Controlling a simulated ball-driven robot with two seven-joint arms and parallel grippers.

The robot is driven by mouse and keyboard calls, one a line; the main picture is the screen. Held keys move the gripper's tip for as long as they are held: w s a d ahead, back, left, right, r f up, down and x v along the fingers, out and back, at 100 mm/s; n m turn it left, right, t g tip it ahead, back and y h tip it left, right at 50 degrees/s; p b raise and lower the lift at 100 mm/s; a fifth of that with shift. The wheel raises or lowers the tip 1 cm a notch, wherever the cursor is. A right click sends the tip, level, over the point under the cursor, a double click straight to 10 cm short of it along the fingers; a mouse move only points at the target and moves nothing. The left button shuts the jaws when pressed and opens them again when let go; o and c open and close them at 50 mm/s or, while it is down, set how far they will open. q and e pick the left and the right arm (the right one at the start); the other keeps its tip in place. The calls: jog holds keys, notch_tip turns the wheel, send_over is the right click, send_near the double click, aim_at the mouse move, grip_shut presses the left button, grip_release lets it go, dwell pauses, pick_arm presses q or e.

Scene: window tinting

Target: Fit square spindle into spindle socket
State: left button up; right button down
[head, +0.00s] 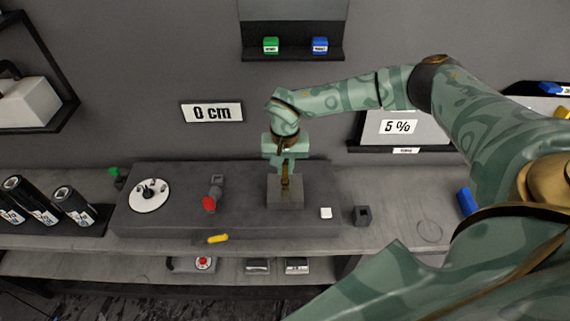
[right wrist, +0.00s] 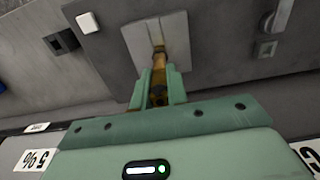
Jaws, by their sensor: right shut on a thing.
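My right gripper (head: 285,163) is shut on a narrow brass-coloured piece (head: 285,184), which looks like the square spindle. The right wrist view shows this spindle (right wrist: 158,62) between the green fingers (right wrist: 159,88). A grey block (head: 285,199), seemingly the spindle socket, sits on the dark bench plate below. In the right wrist view the spindle's far end meets the face of the grey block (right wrist: 139,38). I cannot tell how deep it sits, as the opening is hidden. The spindle looks roughly upright in the head view. My left gripper is not in view.
On the dark plate (head: 245,223) are a white disc (head: 149,196), a red-ended part (head: 209,204) and a white square (head: 326,213). A hollow dark block (head: 362,215) stands right of them. A yellow piece (head: 218,239) lies in front. Black cylinders (head: 72,205) are at left.

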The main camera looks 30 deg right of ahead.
jog(key=shift+f, duration=0.5)
jog(key=c, duration=1.3)
grip_release()
jog(key=shift+r, duration=0.2)
notch_tip(320, 180, up, 16)
